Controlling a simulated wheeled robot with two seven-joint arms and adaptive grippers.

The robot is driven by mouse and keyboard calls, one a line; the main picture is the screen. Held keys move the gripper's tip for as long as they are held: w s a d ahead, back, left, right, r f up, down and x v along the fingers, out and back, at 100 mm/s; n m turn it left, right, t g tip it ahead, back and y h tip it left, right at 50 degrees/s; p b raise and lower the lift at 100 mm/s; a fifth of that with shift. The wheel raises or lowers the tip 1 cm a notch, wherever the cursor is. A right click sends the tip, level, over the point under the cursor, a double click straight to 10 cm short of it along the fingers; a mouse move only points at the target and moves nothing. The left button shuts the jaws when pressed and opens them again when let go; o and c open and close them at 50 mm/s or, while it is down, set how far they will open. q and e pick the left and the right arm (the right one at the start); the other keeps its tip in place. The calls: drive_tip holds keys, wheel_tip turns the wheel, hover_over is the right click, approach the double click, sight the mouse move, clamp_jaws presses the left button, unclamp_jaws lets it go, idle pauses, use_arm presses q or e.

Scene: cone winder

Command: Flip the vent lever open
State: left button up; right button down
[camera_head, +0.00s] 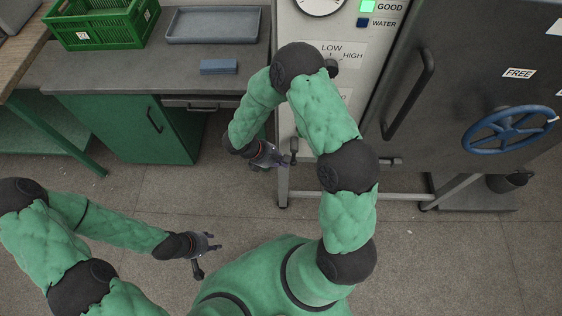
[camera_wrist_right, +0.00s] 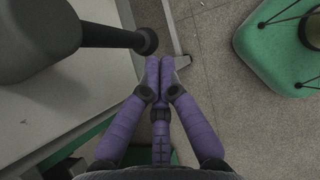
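A dark lever with a rounded knob end (camera_wrist_right: 112,36) reaches in from the left in the right wrist view, close to my fingertips. A small dark handle (camera_head: 294,146) on the machine's lower front, beside my right gripper, looks like the same lever in the head view. My right gripper (camera_head: 280,160) is low at the machine's front. In its wrist view the purple fingertips (camera_wrist_right: 161,64) are together with nothing between them, just right of and below the knob, apart from it in the picture. My left gripper (camera_head: 213,241) hangs empty over the floor, fingers apart.
The pale machine panel (camera_head: 345,52) has a LOW/HIGH dial, partly hidden by my right arm. A dark door with a blue handwheel (camera_head: 510,129) is at right. A bench holds a green crate (camera_head: 100,22), a grey tray (camera_head: 213,26) and a blue block (camera_head: 218,66).

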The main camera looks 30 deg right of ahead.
sight(292, 165)
drive_tip(key=shift+s+d+f+h, duration=0.15)
drive_tip(key=shift+d+f+h, duration=0.05)
drive_tip(key=shift+h, duration=0.1)
drive_tip(key=d+g+h, duration=0.1)
drive_tip(key=s+d+g+h+b, duration=0.1)
drive_tip(key=f+h+b, duration=0.1)
drive_tip(key=h, duration=0.1)
drive_tip(key=shift+s+d+g, duration=0.35)
drive_tip(key=shift+d+g, duration=0.05)
drive_tip(key=s+d+r+n+g+h+b, duration=0.1)
drive_tip(key=s+d+r+g+h, duration=0.1)
drive_tip(key=d, duration=0.4)
drive_tip(key=shift+s+r+h+b, duration=0.3)
drive_tip(key=shift+s+r+h, duration=0.55)
drive_tip(key=shift+h, duration=0.25)
